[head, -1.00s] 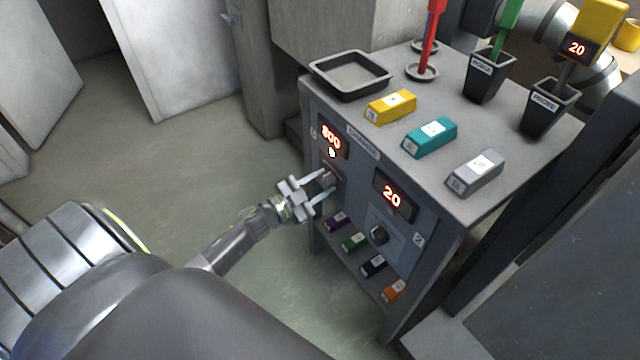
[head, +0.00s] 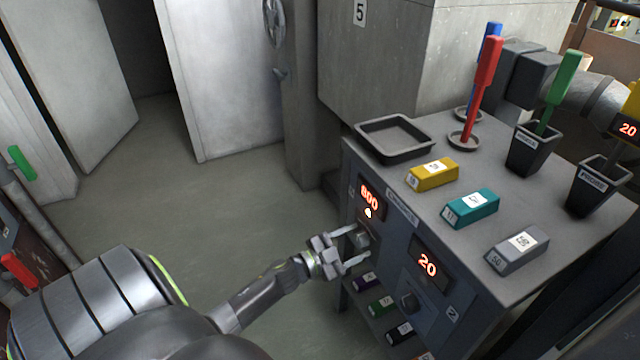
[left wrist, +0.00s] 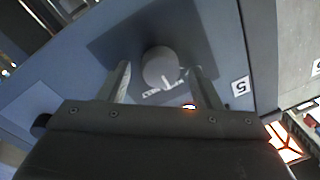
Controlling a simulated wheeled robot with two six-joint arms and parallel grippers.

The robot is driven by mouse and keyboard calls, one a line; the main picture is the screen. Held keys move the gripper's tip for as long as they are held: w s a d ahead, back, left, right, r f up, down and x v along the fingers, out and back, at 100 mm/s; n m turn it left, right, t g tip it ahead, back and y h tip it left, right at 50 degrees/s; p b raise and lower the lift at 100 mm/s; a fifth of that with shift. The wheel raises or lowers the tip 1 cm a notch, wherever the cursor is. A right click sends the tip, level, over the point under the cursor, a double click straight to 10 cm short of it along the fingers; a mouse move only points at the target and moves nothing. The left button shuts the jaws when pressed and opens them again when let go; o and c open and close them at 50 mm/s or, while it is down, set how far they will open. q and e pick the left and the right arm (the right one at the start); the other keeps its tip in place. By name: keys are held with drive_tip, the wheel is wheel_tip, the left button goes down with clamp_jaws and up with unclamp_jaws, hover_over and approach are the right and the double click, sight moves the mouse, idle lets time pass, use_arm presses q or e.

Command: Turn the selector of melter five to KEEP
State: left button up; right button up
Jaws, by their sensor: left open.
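The selector of melter five is a round grey knob (left wrist: 160,66) on a dark plate, with white lettering beside it and a label reading 5 (left wrist: 240,87) on the panel. In the head view this knob (head: 361,239) sits below a red display reading 800 (head: 370,197) with a small lit lamp. My left gripper (head: 358,246) is open at the knob. In the left wrist view its two fingers stand on either side of the knob, with gaps visible. My right gripper is not in view.
A second knob (head: 408,301) sits below a display reading 20 (head: 428,264). The cabinet top holds an empty tray (head: 394,150), yellow (head: 432,174), teal (head: 470,208) and grey (head: 517,250) blocks, and dark cups. Small blocks lie on the shelf below. Open floor lies left.

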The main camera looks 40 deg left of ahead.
use_arm(q)
drive_tip(key=v, duration=1.7)
drive_tip(key=shift+s, duration=0.2)
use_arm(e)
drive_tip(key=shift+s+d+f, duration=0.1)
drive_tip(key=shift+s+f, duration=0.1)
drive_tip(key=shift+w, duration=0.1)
